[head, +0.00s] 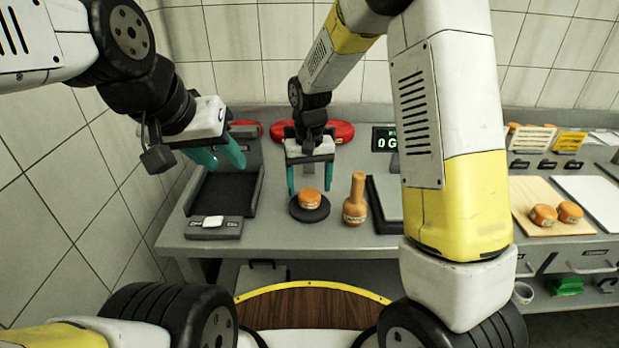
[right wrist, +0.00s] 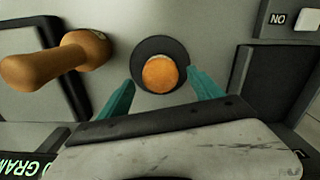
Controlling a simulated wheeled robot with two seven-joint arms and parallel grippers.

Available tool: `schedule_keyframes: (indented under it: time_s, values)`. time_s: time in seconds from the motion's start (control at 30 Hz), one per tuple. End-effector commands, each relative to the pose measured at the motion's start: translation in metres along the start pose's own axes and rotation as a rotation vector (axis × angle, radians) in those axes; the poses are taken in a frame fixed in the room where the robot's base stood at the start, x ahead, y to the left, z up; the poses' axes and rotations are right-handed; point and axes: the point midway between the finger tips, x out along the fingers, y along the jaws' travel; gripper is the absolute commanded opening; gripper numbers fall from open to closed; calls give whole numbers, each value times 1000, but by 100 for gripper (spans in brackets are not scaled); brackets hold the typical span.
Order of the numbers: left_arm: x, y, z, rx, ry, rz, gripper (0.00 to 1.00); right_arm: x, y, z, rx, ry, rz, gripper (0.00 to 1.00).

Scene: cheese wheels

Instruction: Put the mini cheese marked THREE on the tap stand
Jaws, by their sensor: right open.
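A small orange mini cheese (head: 309,198) sits on a round black stand (head: 322,214) on the grey counter. Its side label is too small to read. In the right wrist view the cheese (right wrist: 160,73) sits on the black disc (right wrist: 147,48), slightly off its centre toward my gripper. My right gripper (head: 311,184) is open, with teal fingers either side of the stand's near area and apart from the cheese; its fingers (right wrist: 160,92) also show in the right wrist view. My left gripper (head: 222,160) is raised at the left, its two teal fingers apart and empty.
An orange wooden mallet-like tool (head: 355,200) stands right of the stand. A black tray (head: 226,192) with a white-switched box (head: 213,222) is at left. A scale display (head: 385,139) stands behind.

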Motion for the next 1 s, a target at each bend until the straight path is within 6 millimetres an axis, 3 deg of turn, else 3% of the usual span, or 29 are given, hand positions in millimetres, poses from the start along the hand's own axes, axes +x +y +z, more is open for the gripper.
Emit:
schedule_keyframes:
  time_s: [0.1,0.3,0.63,0.77,1.0]
  values:
    - [0,0,0,0,0,0,36,-29,0,-1,0,6,-2,75]
    - [0,0,0,0,0,0,36,-68,0,-1,0,5,-1,75]
    - [0,0,0,0,0,0,36,-106,9,8,10,25,-16,75]
    - [0,0,0,0,0,0,36,-138,32,33,33,95,-59,75]
    - [0,0,0,0,0,0,36,-191,76,112,81,287,-129,75]
